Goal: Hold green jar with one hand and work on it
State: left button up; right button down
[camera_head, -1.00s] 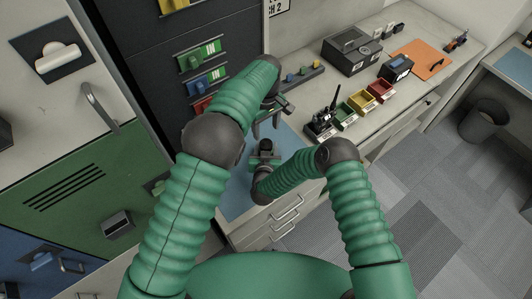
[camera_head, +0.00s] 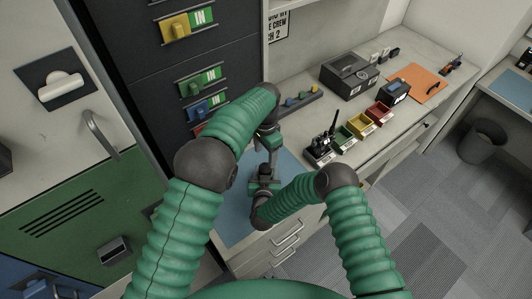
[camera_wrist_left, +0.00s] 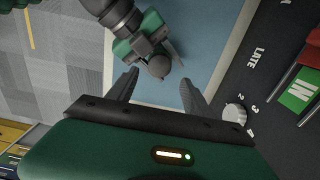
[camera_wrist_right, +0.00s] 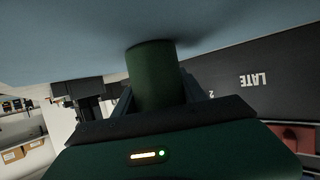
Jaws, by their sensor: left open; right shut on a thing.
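The green jar (camera_wrist_right: 153,75) is a dark green cylinder in the right wrist view. My right gripper (camera_wrist_right: 157,92) is shut around it, and the fingers partly hide its sides. In the left wrist view, my right gripper (camera_wrist_left: 148,47) holds the jar, whose dark round top (camera_wrist_left: 159,67) faces my left gripper. My left gripper (camera_wrist_left: 159,82) is open, with the jar top between its fingertips in that picture; I cannot tell if they touch. In the head view, my left gripper (camera_head: 268,147) is directly above my right gripper (camera_head: 263,185), over the blue mat (camera_head: 236,205).
A dark rack with IN labels (camera_head: 208,78) stands close on the left. A radio (camera_head: 322,146), coloured bins (camera_head: 361,125) and a dark box (camera_head: 348,73) sit along the counter to the right. Drawers with handles (camera_head: 287,240) are below the mat.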

aim_at(266, 168)
pick_arm(q)
jog(key=m, duration=0.6)
jog(key=shift+m, duration=0.4)
jog(key=m, duration=0.9)
jog(key=shift+d, duration=0.1)
jog(key=m, duration=0.6)
jog(key=shift+f+m, duration=0.1)
jog(key=shift+m, duration=0.2)
notch_tip(266, 168, down, 8)
jog(key=shift+r, duration=0.15)
grip_shut()
jog(key=n, duration=0.3)
jog(key=shift+w+d+r, duration=0.1)
